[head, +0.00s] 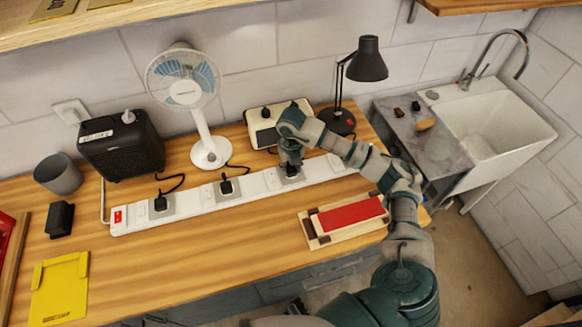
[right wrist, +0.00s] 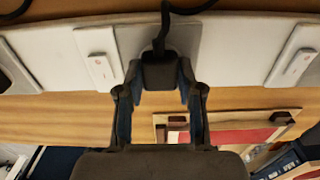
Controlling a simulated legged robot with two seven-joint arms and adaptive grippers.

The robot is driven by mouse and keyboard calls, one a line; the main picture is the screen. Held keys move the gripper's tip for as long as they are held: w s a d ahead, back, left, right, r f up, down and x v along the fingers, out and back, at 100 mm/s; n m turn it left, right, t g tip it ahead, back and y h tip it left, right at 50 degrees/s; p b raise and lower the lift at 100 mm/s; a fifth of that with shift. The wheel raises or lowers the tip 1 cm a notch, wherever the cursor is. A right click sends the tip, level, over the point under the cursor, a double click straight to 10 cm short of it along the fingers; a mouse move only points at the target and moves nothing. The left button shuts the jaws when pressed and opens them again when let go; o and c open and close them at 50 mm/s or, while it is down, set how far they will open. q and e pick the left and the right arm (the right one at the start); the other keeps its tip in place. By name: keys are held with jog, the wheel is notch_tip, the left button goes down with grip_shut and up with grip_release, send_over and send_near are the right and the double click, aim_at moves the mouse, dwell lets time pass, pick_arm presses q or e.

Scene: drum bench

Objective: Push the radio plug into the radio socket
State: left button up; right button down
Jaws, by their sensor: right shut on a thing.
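The white power strip (head: 205,200) runs across the bench, with grey socket plates along it. My right gripper (head: 290,164) is over a grey plate at its right part. In the right wrist view the gripper (right wrist: 160,95) is shut on a black plug (right wrist: 160,72), whose cord rises from it. The plug (head: 291,171) is at the grey plate (right wrist: 200,42); I cannot tell how deep it sits. A cream device (head: 262,137) with a dark front, seemingly the radio, stands behind my gripper and is partly hidden. My left gripper is not in view.
Other black plugs (head: 160,203) (head: 226,186) sit on the strip. A fan (head: 210,150), a black box (head: 120,150) and a lamp (head: 367,60) stand behind. A wooden tray (head: 315,235) with a red panel lies in front. The front middle is clear.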

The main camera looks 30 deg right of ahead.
aim_at(291, 168)
jog(key=shift+f, duration=0.15)
jog(key=c, duration=0.7)
grip_release()
jog(key=shift+o, duration=0.2)
notch_tip(291, 168, up, 12)
